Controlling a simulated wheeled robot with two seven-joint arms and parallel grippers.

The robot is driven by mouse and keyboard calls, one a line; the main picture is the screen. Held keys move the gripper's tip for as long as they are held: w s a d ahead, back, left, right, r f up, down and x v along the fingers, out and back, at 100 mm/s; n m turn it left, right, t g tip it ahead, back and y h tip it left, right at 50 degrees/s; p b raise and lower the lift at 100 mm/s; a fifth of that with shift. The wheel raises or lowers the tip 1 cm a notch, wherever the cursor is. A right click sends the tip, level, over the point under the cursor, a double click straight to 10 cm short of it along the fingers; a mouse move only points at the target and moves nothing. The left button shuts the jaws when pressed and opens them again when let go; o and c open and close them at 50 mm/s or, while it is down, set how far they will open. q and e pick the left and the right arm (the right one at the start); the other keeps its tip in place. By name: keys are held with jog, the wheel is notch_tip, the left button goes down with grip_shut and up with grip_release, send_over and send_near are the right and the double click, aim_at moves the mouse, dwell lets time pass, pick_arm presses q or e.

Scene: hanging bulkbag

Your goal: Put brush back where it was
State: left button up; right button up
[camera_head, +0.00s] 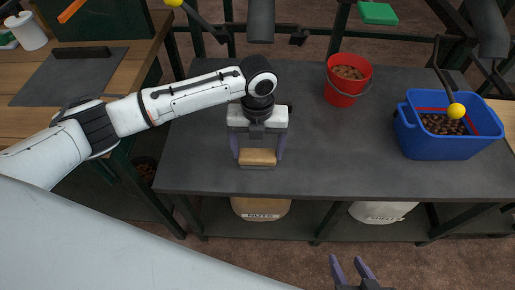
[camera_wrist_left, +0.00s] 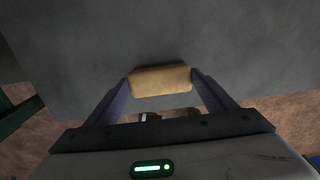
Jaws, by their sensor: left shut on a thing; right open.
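The brush shows as a tan wooden block (camera_head: 258,157) between the purple-grey fingers of my left gripper (camera_head: 258,150). The gripper is shut on it, one finger at each end, over the left front part of the dark grey table (camera_head: 330,155). The brush also shows in the left wrist view (camera_wrist_left: 160,80), level across the fingers. I cannot tell whether its underside touches the table; its bristles are not clearly visible. My right gripper (camera_head: 354,268) is open and empty at the bottom of the head view, in front of the table.
A red bucket (camera_head: 342,96) of brown nuts stands at the back. A blue bin (camera_head: 445,147) with nuts is at the right, a yellow ball (camera_head: 456,110) above it. Sacks (camera_head: 262,209) lie on the lower shelf. A wooden table (camera_head: 22,120) with a dark mat (camera_head: 75,78) is left.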

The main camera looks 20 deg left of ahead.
aim_at(258, 153)
pick_arm(q)
jog(key=o, duration=1)
jog(key=shift+f, duration=0.15)
notch_tip(258, 153, up, 8)
jog(key=shift+f+p, duration=0.1)
jog(key=shift+p, duration=0.45)
